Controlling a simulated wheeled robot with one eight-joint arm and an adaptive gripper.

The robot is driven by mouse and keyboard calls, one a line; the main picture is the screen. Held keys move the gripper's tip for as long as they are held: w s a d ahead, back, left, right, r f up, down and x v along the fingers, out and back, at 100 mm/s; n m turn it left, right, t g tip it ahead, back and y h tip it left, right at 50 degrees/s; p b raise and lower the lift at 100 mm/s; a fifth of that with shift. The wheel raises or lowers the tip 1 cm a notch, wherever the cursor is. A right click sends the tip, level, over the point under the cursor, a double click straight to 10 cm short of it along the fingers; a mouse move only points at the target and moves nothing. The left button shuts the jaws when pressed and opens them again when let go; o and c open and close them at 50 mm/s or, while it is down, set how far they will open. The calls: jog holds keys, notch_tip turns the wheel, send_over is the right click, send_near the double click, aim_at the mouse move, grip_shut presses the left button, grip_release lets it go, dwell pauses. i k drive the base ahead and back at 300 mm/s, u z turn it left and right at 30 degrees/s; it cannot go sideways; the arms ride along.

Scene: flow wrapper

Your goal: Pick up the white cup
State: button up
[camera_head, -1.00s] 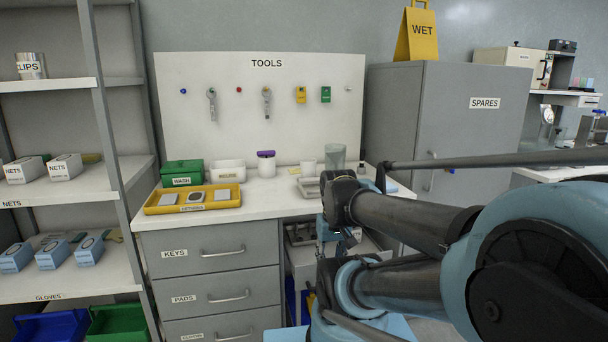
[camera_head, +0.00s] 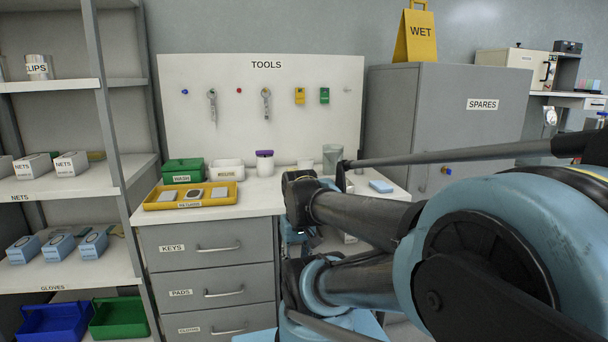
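A small white cup (camera_head: 305,163) stands upright on the back of the counter, right of the purple-lidded white jar (camera_head: 265,165). Its lower part is hidden behind the dark joint of my arm. A grey-green translucent tumbler (camera_head: 332,158) stands just right of the cup. My arm covers the right half of the picture. I cannot make out my gripper's fingers; the end of the arm is hidden behind its own links, in front of the counter.
The counter (camera_head: 258,202) holds a yellow tray (camera_head: 150,206), a green box (camera_head: 183,171), a white bin (camera_head: 228,170) and a blue block (camera_head: 381,186). Drawers (camera_head: 205,247) are below. A shelf rack (camera_head: 101,110) stands left, a grey cabinet (camera_head: 440,125) right.

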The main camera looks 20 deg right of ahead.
aim_at(303, 163)
jog(key=k, duration=0.75)
jog(key=z, duration=0.65)
jog(key=i, duration=1)
jog(key=z, duration=0.05)
